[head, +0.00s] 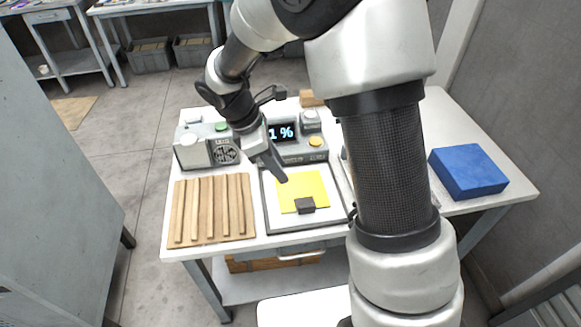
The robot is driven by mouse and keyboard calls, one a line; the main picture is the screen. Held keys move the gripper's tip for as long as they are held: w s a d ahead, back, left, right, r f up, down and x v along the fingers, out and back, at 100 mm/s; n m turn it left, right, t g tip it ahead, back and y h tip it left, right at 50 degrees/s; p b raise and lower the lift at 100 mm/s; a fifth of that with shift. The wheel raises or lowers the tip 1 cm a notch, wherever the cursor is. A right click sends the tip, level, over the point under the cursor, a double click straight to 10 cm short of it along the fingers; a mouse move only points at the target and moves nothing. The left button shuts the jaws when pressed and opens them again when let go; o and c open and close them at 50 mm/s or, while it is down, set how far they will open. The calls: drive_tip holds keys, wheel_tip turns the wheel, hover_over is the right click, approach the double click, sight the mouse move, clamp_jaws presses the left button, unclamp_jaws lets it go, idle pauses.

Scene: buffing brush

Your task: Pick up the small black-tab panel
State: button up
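The small panel (290,190) is a flat yellow sheet with a black tab (305,205) at its near edge. It lies on a white board with a dark frame (272,217) on the white table. My gripper (277,172) points downward over the far left part of the panel, close to its far edge. Its fingers are seen from the side, so I cannot tell whether they are open or whether they touch anything.
A slatted wooden rack (213,208) lies left of the framed board. Behind stand a grey device with a lit display (283,132) and a grey unit with a fan (210,150). A blue block (467,171) is at right. My arm hides the table's middle right.

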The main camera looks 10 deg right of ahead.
hover_over(305, 206)
drive_tip(key=a, duration=0.3)
drive_tip(key=f, duration=1.1)
drive_tip(key=shift+d+f+b, duration=0.2)
drive_tip(key=shift+d+b, duration=0.05)
drive_tip(key=shift+b, duration=0.05)
drive_tip(key=shift+x, duration=2.6)
drive_tip(key=shift+a, duration=0.1)
clamp_jaws()
